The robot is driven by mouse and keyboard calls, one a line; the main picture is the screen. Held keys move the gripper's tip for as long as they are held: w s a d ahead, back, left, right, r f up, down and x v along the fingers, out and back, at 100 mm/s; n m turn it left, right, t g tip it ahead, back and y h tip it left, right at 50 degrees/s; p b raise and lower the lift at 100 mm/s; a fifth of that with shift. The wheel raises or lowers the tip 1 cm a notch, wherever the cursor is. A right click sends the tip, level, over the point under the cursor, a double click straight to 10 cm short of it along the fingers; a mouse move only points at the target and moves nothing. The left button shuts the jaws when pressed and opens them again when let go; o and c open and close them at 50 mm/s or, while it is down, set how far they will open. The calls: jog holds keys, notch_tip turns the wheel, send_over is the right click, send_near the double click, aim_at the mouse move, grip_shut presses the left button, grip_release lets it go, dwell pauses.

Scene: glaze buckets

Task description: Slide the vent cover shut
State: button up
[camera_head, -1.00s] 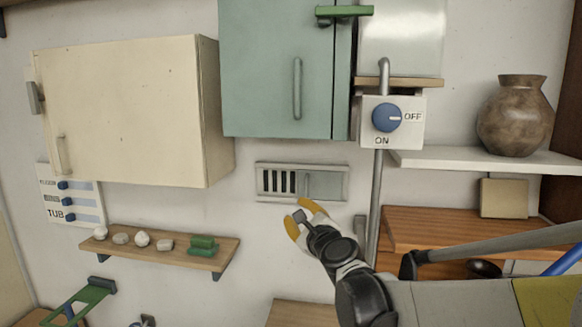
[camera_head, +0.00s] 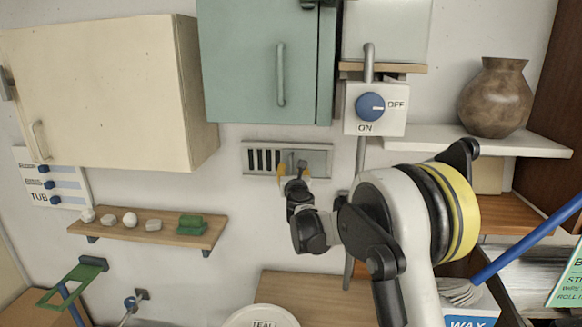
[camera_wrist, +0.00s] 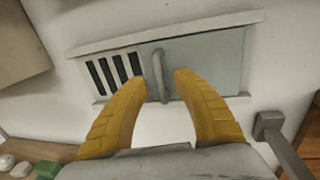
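The vent (camera_head: 248,158) is a grey framed panel on the wall below the green cabinet. Its dark slots show on the left side, and the flat grey vent cover (camera_head: 320,160) sits over the right side. In the wrist view the cover (camera_wrist: 205,57) has an upright bar handle (camera_wrist: 158,72) near its left edge, next to the open slots (camera_wrist: 112,73). My gripper (camera_head: 296,173) is at the vent, just below the handle in the head view. In the wrist view its yellow fingers (camera_wrist: 160,88) are apart on either side of the handle. Whether they touch it cannot be told.
A wooden shelf (camera_head: 150,229) with stones and a green block is at lower left. A grey pipe (camera_head: 357,185) runs down right of the vent, under the blue ON/OFF dial (camera_head: 370,107). The green cabinet (camera_head: 240,70) hangs above.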

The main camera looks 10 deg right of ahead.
jog(key=shift+w, duration=0.7)
grip_shut()
jog(key=w+a, duration=0.1)
jog(key=a, duration=0.3)
jog(key=w+a+b, duration=0.1)
jog(key=w+a, duration=0.1)
jog(key=a, duration=0.3)
jog(key=w+a, duration=0.1)
jog(key=a, duration=0.3)
jog(key=shift+w+a+b, duration=0.15)
jog(key=shift+a+b, duration=0.05)
jog(key=shift+b, duration=0.2)
